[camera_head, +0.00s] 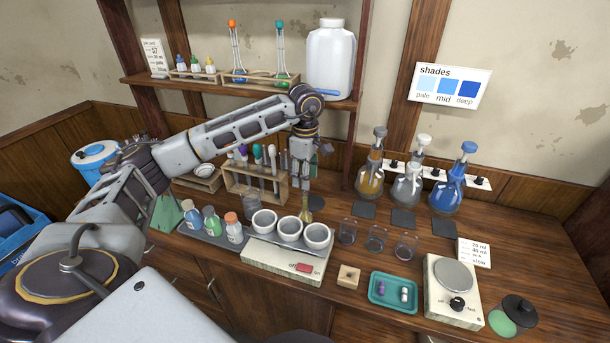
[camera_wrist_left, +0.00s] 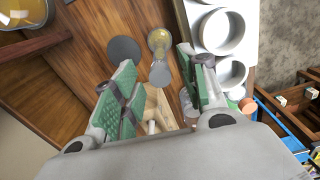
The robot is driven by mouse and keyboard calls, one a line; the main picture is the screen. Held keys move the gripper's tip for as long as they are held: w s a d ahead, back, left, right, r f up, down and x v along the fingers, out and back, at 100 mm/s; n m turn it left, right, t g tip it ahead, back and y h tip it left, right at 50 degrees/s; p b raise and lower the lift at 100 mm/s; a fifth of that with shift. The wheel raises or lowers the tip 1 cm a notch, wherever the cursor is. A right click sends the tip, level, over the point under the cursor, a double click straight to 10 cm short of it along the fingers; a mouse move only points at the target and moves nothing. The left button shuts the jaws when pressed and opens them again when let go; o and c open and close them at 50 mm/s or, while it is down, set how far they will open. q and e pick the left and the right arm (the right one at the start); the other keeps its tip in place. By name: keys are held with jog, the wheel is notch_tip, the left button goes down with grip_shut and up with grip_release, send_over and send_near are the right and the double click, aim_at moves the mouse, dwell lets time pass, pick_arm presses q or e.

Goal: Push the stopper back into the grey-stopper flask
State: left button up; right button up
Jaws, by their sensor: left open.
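My left gripper (camera_head: 301,172) is open and points down over the bench, above a small flask (camera_head: 305,214) with yellow liquid. In the left wrist view the gripper (camera_wrist_left: 163,88) has its green-padded fingers apart, with nothing held between them. The small flask (camera_wrist_left: 158,40) lies beyond the fingertips. A round grey stopper (camera_wrist_left: 160,73) shows at its near end, between the fingers' lines. I cannot tell how deep it sits, and the gripper hides it in the head view. My right gripper is not in view.
White crucibles (camera_head: 290,229) stand close in front of the small flask. A test-tube rack (camera_head: 255,183) stands to its left and a dark round pad (camera_head: 316,203) beside it.

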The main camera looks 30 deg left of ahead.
pick_arm(q)
notch_tip(320, 180, up, 12)
dwell(1.1)
dwell(0.7)
